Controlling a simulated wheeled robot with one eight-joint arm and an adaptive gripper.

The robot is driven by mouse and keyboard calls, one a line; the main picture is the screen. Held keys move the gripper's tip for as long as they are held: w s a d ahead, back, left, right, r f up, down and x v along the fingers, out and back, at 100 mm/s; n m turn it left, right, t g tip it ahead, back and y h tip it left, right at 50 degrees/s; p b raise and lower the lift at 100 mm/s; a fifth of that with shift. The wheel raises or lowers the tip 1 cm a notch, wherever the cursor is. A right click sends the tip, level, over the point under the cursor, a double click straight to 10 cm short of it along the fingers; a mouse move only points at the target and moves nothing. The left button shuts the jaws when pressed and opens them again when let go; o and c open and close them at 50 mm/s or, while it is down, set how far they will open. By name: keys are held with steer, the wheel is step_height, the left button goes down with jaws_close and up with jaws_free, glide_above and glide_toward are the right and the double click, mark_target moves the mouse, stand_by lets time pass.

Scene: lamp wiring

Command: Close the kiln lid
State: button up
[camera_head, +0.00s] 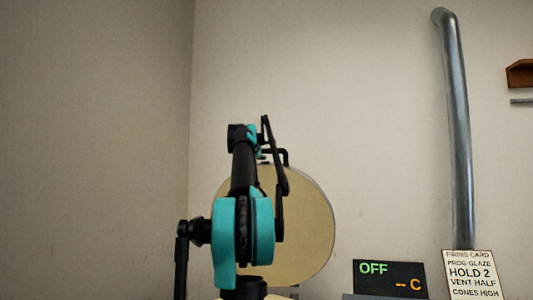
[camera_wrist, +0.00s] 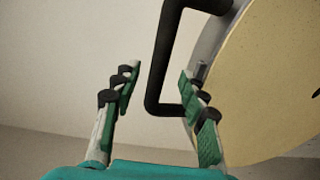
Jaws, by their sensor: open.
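The round, tan kiln lid (camera_head: 308,225) stands raised, its flat face toward the head camera, partly hidden behind my arm. Its face and grey rim also show at the right of the wrist view (camera_wrist: 270,80). The black lid handle (camera_wrist: 157,75) is a bent bar on the rim; in the head view it shows at the lid's top (camera_head: 284,152). My gripper (camera_wrist: 157,85) is open, with one finger left of the handle and the other to its right, near the lid rim. The handle's lower bend lies between the fingers. I cannot tell whether any finger touches it.
A dark display (camera_head: 390,280) reads OFF and "-- C". A firing card (camera_head: 472,275) stands beside it at the right. A grey metal pipe (camera_head: 457,140) runs up the wall behind. A brown shelf (camera_head: 520,74) is at the right edge. The wall left of my arm is bare.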

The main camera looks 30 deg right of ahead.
mark_target(266, 151)
steer(key=shift+x, duration=3.15)
jaws_close()
